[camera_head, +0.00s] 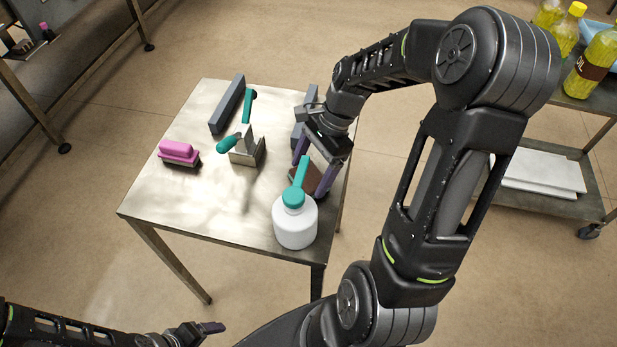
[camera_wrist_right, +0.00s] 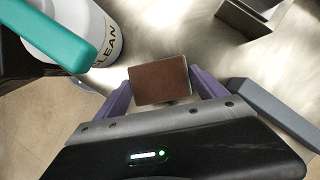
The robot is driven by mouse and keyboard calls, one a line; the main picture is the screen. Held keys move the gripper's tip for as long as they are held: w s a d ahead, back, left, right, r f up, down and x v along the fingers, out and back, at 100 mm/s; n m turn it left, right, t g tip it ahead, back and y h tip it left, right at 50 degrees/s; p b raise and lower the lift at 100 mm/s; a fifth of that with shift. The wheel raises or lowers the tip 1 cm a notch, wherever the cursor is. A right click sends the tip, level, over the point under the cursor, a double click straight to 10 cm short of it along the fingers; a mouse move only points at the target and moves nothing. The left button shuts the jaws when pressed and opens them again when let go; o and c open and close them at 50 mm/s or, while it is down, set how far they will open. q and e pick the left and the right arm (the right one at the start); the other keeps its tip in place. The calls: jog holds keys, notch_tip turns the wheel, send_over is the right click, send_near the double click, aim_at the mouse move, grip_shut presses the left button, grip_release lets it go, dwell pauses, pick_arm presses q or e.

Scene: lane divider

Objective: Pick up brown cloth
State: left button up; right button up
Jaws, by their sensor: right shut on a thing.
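The brown cloth (camera_head: 308,180) is a small brown block-like piece near the right edge of the metal table, partly hidden behind the spray bottle. In the right wrist view the cloth (camera_wrist_right: 160,82) shows as a flat brown rectangle between the two purple fingers. My right gripper (camera_head: 313,166) reaches down over the table and is shut on the cloth; the fingers touch its sides in the wrist view (camera_wrist_right: 162,88). I cannot tell whether the cloth is clear of the table. My left gripper (camera_head: 212,328) is low at the left, away from the table, its jaw state unclear.
A white bottle (camera_head: 294,226) with a teal top stands close beside the right gripper. A pink brush (camera_head: 178,152), a metal tool with teal handle (camera_head: 245,152) and grey dividers (camera_head: 227,104) are on the table (camera_head: 180,207). A cart (camera_head: 548,195) with oil bottles stands right.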

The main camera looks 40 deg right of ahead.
aim_at(312, 173)
jog(key=shift+r, duration=0.1)
jog(key=shift+c, duration=0.2)
jog(key=shift+r, duration=0.75)
jog(key=shift+v, duration=0.95)
jog(key=s+d+b, duration=0.1)
jog(key=d, duration=1.6)
jog(key=shift+s+b, duration=0.35)
jog(key=shift+s, duration=0.05)
jog(key=shift+d, duration=0.1)
jog(key=o, duration=0.7)
jog(key=c, duration=0.5)
